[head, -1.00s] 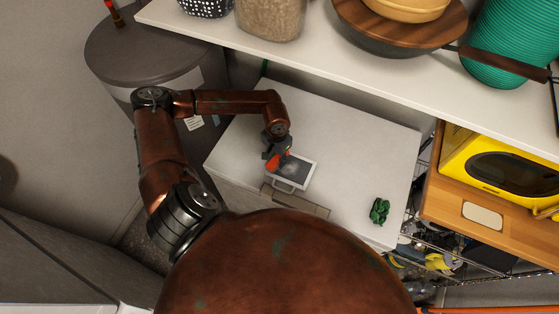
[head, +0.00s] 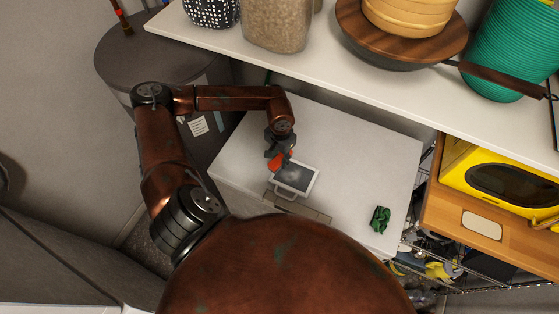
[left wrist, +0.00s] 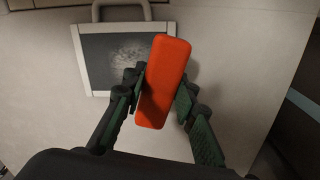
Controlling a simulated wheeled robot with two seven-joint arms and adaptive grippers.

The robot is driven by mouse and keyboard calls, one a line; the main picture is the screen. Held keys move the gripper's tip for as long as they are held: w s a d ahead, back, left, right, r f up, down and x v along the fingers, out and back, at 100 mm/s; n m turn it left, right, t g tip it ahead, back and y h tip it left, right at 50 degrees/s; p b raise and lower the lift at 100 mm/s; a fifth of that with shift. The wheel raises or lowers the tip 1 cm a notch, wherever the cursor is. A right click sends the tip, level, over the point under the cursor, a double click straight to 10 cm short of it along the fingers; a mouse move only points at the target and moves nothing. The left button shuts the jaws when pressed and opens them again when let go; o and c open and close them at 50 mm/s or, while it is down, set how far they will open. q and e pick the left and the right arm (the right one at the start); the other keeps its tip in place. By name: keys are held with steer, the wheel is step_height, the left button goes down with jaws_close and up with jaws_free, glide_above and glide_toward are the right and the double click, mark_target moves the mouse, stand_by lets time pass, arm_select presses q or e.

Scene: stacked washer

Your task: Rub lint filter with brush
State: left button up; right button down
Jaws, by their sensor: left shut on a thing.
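The lint filter (head: 297,179) is a white-framed dark screen with a handle, lying flat on the white machine top. A pale patch of lint shows on its screen, clearest in the left wrist view (left wrist: 122,58). My left gripper (head: 277,157) is shut on the orange-red brush (left wrist: 163,82), which it holds between its fingers. In the head view the brush (head: 276,163) is at the filter's upper left corner. In the wrist view it overlaps the filter's right edge; I cannot tell whether it touches. The brush's bristles are hidden. My right gripper is not in view.
A crumpled green cloth (head: 380,219) lies on the machine top (head: 345,160) to the right. A shelf (head: 330,75) with jars and pans overhangs the back. A grey cylindrical tank (head: 150,60) stands left. A yellow microwave (head: 505,180) is at right.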

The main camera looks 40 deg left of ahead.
arm_select(q)
steer(key=shift+r, duration=0.15)
steer(key=shift+r+p, duration=0.65)
steer(key=shift+r, duration=0.75)
